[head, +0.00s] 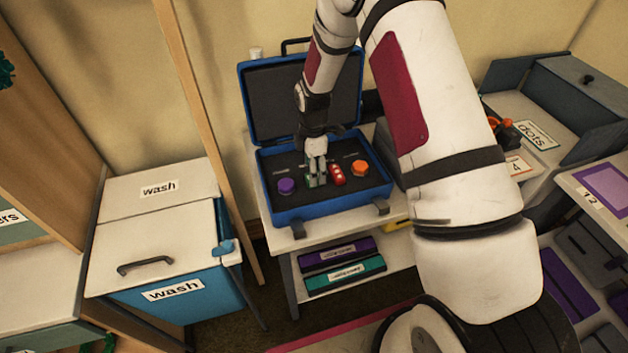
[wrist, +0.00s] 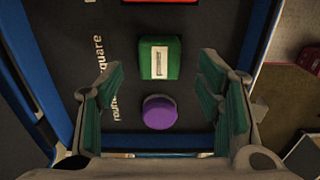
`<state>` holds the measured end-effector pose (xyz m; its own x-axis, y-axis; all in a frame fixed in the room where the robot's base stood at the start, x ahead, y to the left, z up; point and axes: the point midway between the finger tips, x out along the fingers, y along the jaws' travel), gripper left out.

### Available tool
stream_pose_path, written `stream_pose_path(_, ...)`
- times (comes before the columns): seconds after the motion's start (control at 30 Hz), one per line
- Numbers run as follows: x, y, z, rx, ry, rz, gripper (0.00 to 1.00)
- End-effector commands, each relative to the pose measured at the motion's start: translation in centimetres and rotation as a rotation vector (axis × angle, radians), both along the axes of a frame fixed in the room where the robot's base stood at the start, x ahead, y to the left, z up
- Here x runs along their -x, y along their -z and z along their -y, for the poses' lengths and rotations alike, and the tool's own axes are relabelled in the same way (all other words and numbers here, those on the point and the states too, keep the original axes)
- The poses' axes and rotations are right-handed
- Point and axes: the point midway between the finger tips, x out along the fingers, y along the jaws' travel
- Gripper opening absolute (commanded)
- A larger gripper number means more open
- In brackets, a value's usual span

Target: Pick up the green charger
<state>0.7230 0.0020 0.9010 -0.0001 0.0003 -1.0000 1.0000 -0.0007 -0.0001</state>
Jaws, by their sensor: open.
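The green charger (wrist: 172,68) is a small green block with a pale label on top, lying on the dark lining of the open blue case (wrist: 262,40). In the head view only a bit of green (head: 308,181) shows beside my fingers. My gripper (wrist: 162,76) is open and empty, pointing down into the case. In the wrist view its fingers stand wide apart, left and right of the charger's near end. Whether they reach down to its height I cannot tell.
A purple round piece (head: 286,186) sits beside the charger, also in the wrist view (wrist: 159,112). A red piece (head: 338,175) and an orange knob (head: 360,168) are to the right. The raised case lid (head: 262,95) stands behind. A wash bin (head: 165,250) is at left.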

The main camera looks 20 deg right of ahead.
Motion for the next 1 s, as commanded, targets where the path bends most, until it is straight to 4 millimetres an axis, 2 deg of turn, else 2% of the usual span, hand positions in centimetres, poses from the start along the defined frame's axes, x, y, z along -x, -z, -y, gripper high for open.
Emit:
stream_pose_path(0.2,0.0,2.4,0.0,0.0,-0.002,-0.001,0.6)
stream_pose_path(0.5,-0.1,2.9,0.1,0.0,-0.001,0.0,0.6)
stream_pose_path(0.53,-0.1,2.9,0.1,0.0,-0.001,0.0,0.58)
stream_pose_path(0.77,-0.1,2.9,0.1,0.0,-0.001,0.0,0.06)
stream_pose_path(1.0,-0.1,2.9,0.1,0.0,-0.001,0.0,0.06)
